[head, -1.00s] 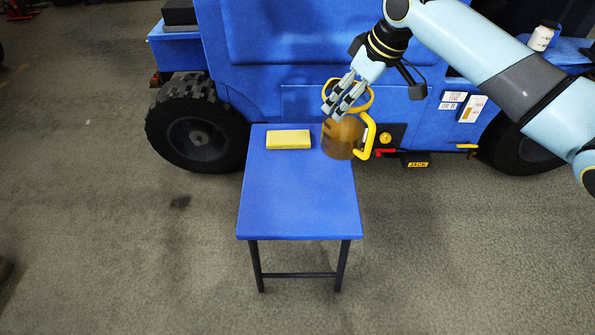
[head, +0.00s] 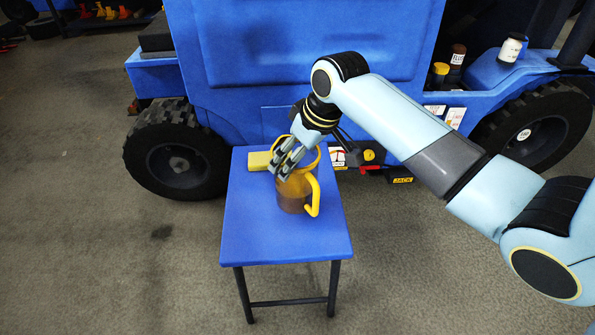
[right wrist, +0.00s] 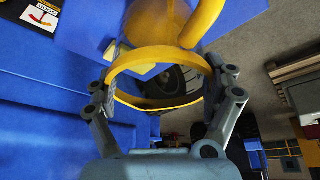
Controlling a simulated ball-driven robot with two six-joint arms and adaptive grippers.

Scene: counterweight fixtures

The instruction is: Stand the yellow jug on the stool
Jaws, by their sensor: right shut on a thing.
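The yellow jug (head: 296,191) has a brownish see-through body, a yellow rim and a yellow handle on its right. It looks upright over the middle of the blue stool (head: 255,238). I cannot tell whether its base touches the stool top. My right gripper (head: 284,170) is shut on the jug near its rim, reaching down from above. In the right wrist view the jug's rim (right wrist: 122,64) shows between the two fingers of the right gripper (right wrist: 163,95), with part of the handle at the top. My left gripper is not in view.
A yellow block (head: 259,162) lies at the stool's far left, partly behind the gripper. A blue vehicle (head: 240,50) with black wheels stands close behind the stool. Small containers, one a white jar (head: 511,47), stand at the right on it. The stool's front is clear.

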